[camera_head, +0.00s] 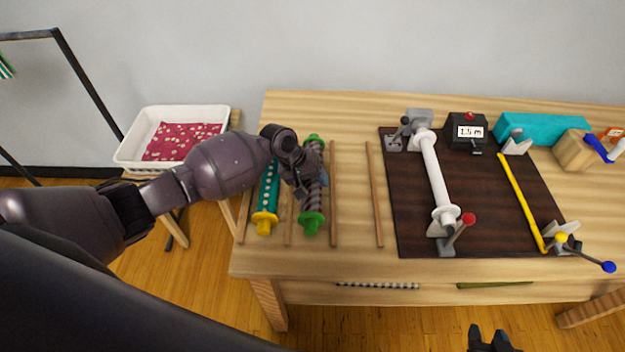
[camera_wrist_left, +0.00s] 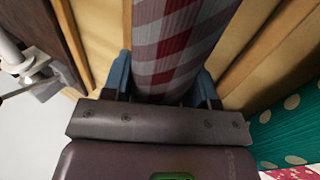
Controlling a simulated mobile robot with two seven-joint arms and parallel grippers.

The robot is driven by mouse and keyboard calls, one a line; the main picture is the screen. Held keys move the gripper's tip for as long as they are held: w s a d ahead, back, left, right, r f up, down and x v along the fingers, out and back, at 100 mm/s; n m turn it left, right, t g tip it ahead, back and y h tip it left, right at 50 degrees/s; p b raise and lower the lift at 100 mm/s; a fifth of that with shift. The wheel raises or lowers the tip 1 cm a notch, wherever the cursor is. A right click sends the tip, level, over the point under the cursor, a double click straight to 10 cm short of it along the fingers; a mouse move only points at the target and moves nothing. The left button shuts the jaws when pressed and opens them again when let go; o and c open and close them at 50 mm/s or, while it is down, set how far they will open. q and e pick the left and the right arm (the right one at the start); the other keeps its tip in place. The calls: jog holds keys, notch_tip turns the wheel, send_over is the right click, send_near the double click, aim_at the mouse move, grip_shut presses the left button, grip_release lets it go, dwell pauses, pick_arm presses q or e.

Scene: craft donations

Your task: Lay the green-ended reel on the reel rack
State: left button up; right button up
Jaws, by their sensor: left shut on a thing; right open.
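The green-ended reel (camera_head: 312,221) carries checked cloth and lies lengthwise between two wooden rails of the reel rack (camera_head: 333,210). My left gripper (camera_head: 302,178) is over its middle, shut on it; my arm hides part of the reel. In the left wrist view the reel's red-and-white checked cloth (camera_wrist_left: 170,45) sits between the blue fingertips (camera_wrist_left: 163,80). I cannot tell whether the reel rests on the rails or hangs just above them. My right gripper (camera_head: 490,342) is open and empty at the bottom edge, in front of the table.
A yellow-ended reel (camera_head: 265,225) with teal dotted cloth lies just left in the rack. The rack space to the right is empty. A dark mat (camera_head: 495,230) holds a white roller (camera_head: 432,172) on stands. A white basket (camera_head: 128,152) stands left of the table.

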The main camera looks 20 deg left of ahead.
pick_arm(q)
jog(key=o, duration=1.1)
jog(key=shift+s+a+f, duration=0.1)
jog(key=shift+f, duration=0.05)
jog(key=shift+a+r, duration=0.25)
jog(key=shift+r, duration=0.1)
jog(key=v, duration=0.6)
jog(key=p+v, duration=0.1)
jog(key=v, duration=0.3)
jog(key=shift+d+r, duration=0.3)
pick_arm(e)
jog(key=shift+w+a+r, duration=0.1)
jog(key=shift+w+r, duration=0.3)
jog(key=shift+r, duration=0.45)
pick_arm(q)
jog(key=shift+a, duration=0.1)
